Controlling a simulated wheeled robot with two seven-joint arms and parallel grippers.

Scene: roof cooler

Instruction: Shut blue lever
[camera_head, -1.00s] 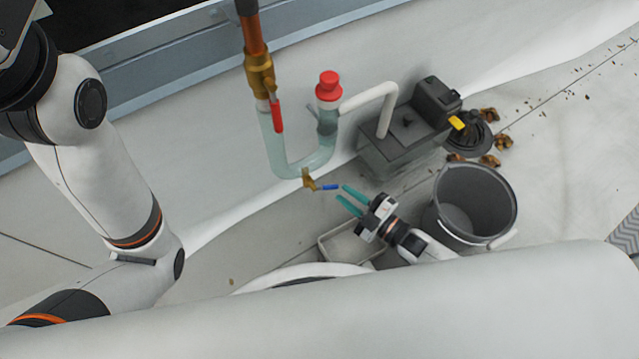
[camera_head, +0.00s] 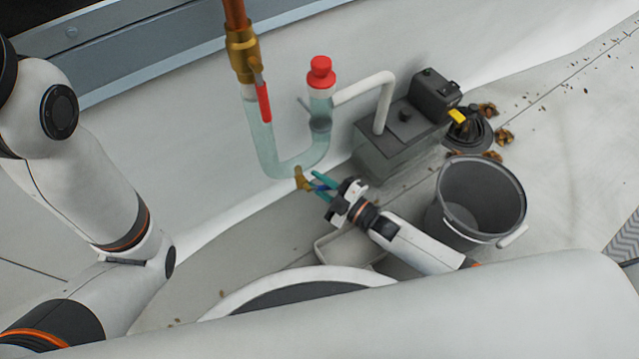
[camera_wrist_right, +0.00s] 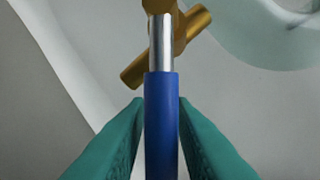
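The blue lever (camera_head: 325,184) sticks out from a small brass valve (camera_head: 301,180) at the bottom of the clear U-shaped pipe. My right gripper (camera_head: 322,187) reaches it from the lower right, with teal fingers on either side of it. In the right wrist view the blue lever (camera_wrist_right: 161,125) runs up the middle between the two fingers (camera_wrist_right: 160,104), on a silver stem under the brass valve (camera_wrist_right: 165,50). The fingers look open around the lever, with narrow gaps; contact at the tips is unclear. My left gripper is out of view; only its arm shows at left.
A red-handled brass valve (camera_head: 263,102) sits on the copper pipe above, and a red cap (camera_head: 321,71) tops the trap. A grey bucket (camera_head: 480,200) stands right of my right arm. A pump box (camera_head: 395,145) is behind, and a shallow tray (camera_head: 345,250) lies below the gripper.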

